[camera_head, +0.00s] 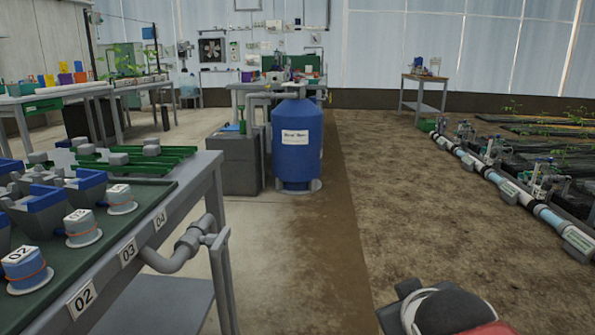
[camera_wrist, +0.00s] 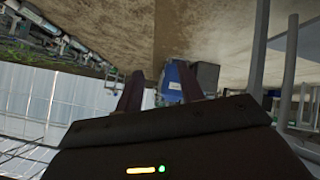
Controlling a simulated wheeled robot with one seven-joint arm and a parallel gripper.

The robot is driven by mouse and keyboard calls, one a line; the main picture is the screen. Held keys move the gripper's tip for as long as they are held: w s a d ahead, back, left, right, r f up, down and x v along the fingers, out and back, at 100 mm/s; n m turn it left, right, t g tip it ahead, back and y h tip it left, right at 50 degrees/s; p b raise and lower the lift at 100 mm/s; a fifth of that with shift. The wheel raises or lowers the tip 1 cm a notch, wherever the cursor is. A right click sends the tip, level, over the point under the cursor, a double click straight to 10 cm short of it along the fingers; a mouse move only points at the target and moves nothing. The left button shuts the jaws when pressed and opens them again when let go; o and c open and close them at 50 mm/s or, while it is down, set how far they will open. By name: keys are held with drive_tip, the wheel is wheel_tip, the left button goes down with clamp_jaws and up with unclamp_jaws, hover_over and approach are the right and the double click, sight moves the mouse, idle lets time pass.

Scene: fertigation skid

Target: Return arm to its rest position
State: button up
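My gripper (camera_wrist: 160,72) shows in the wrist view with its two dark fingers apart. I see nothing held between them; a blue tank (camera_wrist: 171,80) shows far behind the gap. In the head view part of my arm (camera_head: 440,310) shows at the bottom right, over the soil floor, and the fingers cannot be made out there. The wrist view is tilted, with the floor at the top and the pale greenhouse wall (camera_wrist: 30,105) at the left.
A bench (camera_head: 140,225) with numbered caps and blue holders stands at the left. The blue tank (camera_head: 297,150) stands ahead beside a grey box (camera_head: 236,162). A pipe line (camera_head: 520,198) runs along the right. The soil floor (camera_head: 390,190) between is clear.

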drive_tip(key=s+a+f+m+g+y, duration=0.1)
drive_tip(key=s+f+m+g, duration=0.15)
drive_tip(key=s, duration=0.25)
drive_tip(key=s+a+f+m+g, duration=0.1)
drive_tip(key=s+f, duration=0.2)
drive_tip(key=s, duration=0.2)
wheel_tip(320, 180, up, 13)
drive_tip(key=p, duration=1.2)
drive_tip(key=shift+s+g+y+p, duration=0.2)
drive_tip(key=shift+g+y+p, duration=0.1)
drive_tip(key=shift+g+p, duration=0.1)
drive_tip(key=shift+a+f, duration=0.1)
drive_tip(key=shift+a, duration=0.05)
